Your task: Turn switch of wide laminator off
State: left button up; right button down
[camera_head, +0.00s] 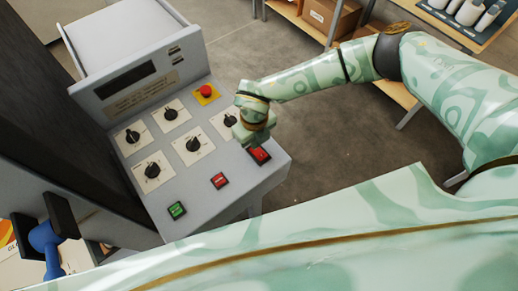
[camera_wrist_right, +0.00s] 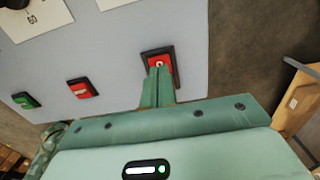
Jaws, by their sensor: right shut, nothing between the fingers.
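The laminator's sloped grey control panel (camera_head: 198,172) fills the middle left of the head view. A red rocker switch (camera_head: 260,155) in a black frame sits at its lower right corner. In the right wrist view the same red switch (camera_wrist_right: 158,59) shows a white mark on its face. My right gripper (camera_head: 248,138) is over this corner, shut and empty. In the right wrist view its fingertips (camera_wrist_right: 159,73) overlap the lower part of the switch. I cannot tell whether they touch it. My left gripper is not in view.
Another red button (camera_head: 220,181) and a green button (camera_head: 177,210) lie left along the panel edge. Several black knobs and a red emergency stop (camera_head: 206,91) sit above. A wooden shelf with a cardboard box (camera_head: 332,15) stands behind. Open floor lies right of the panel.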

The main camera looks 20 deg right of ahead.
notch_tip(320, 180, up, 6)
jog(key=p, duration=0.4)
jog(key=shift+f, duration=0.1)
jog(key=shift+s, duration=0.1)
dwell(0.4)
